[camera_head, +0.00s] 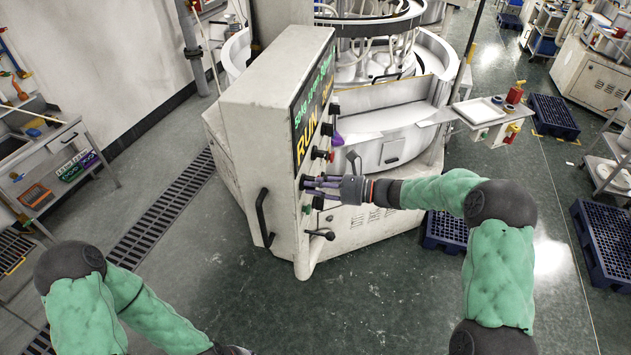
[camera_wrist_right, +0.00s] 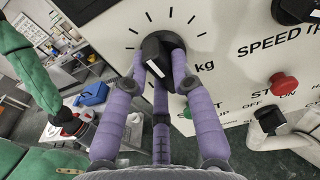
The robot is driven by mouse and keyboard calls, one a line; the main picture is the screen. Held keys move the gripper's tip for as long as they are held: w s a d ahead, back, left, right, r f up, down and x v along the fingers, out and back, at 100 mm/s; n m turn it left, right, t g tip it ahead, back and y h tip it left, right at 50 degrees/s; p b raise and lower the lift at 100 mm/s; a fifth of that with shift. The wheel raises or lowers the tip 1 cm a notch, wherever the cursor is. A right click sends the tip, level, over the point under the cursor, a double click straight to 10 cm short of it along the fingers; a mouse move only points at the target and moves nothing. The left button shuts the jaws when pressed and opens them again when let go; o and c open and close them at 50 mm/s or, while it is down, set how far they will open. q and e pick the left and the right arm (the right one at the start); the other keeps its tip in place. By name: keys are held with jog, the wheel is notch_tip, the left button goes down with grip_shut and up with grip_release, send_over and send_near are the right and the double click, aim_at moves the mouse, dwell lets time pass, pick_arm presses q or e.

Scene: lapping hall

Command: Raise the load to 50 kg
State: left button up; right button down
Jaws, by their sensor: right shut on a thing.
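The load knob (camera_wrist_right: 153,47) is black with a white mark, set on the white panel among dial ticks, with "kg" printed beside it. My right gripper (camera_wrist_right: 160,72) is shut on it, purple fingers around its sides. In the head view the right gripper (camera_head: 312,185) reaches the console's (camera_head: 262,110) front face from the right, and its fingers hide the knob. The display (camera_head: 314,105) shows green text too small to read surely and yellow "RUN". My left gripper (camera_head: 238,350) is mostly cut off at the bottom edge, away from the console.
A red button (camera_wrist_right: 284,87) and a green button (camera_wrist_right: 187,112) sit close to the knob on the panel. A black handle (camera_head: 262,218) sticks out from the console's side. A side tray (camera_head: 480,111) stands to the right. The floor in front is clear.

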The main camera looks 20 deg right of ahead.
jog(key=shift+m, duration=0.4)
jog(key=shift+f+p, duration=0.15)
jog(key=shift+p, duration=0.15)
jog(key=c, duration=1)
grip_release()
jog(key=shift+c, duration=0.2)
jog(key=v, duration=1.2)
jog(key=shift+w, duration=0.1)
